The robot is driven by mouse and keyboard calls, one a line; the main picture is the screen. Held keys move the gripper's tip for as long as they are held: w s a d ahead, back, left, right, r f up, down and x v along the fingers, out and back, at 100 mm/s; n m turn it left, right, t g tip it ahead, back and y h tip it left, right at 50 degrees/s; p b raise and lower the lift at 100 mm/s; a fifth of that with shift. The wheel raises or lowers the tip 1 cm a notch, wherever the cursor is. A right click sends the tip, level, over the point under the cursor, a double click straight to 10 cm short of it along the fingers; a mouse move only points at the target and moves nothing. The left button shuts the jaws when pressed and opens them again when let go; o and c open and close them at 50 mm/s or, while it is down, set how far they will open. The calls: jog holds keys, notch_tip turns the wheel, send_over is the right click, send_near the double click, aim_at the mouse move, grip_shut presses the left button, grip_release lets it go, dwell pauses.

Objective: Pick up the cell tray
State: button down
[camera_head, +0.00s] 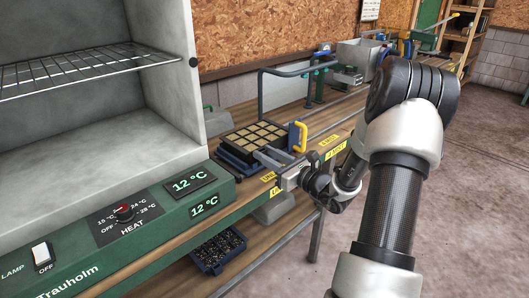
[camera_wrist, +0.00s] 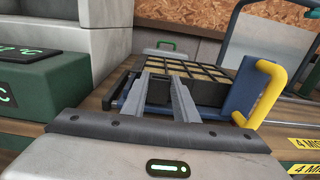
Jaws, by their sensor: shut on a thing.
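The cell tray (camera_head: 256,139) is a dark tray with square cells of brown soil. It sits in a blue frame (camera_head: 284,127) with a yellow handle (camera_head: 299,138) on the bench beside the chamber. My gripper (camera_head: 270,158) is at the tray's near edge. In the wrist view the cell tray (camera_wrist: 205,72) lies just beyond my gripper (camera_wrist: 170,72), whose two fingers reach its near side. The fingers are shut on the tray's near edge; the exact contact is partly hidden by the fingers.
An open grey chamber (camera_head: 165,165) with a wire shelf (camera_head: 85,68) and a green control panel (camera_head: 110,245) stands on the left. A dark bin (camera_head: 217,249) of soil is on the lower shelf. A bent grey rail (camera_head: 285,73) rises behind the tray. Open floor lies at right.

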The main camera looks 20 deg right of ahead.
notch_tip(320, 180, up, 18)
jog(key=p, duration=0.4)
jog(key=shift+f, duration=0.15)
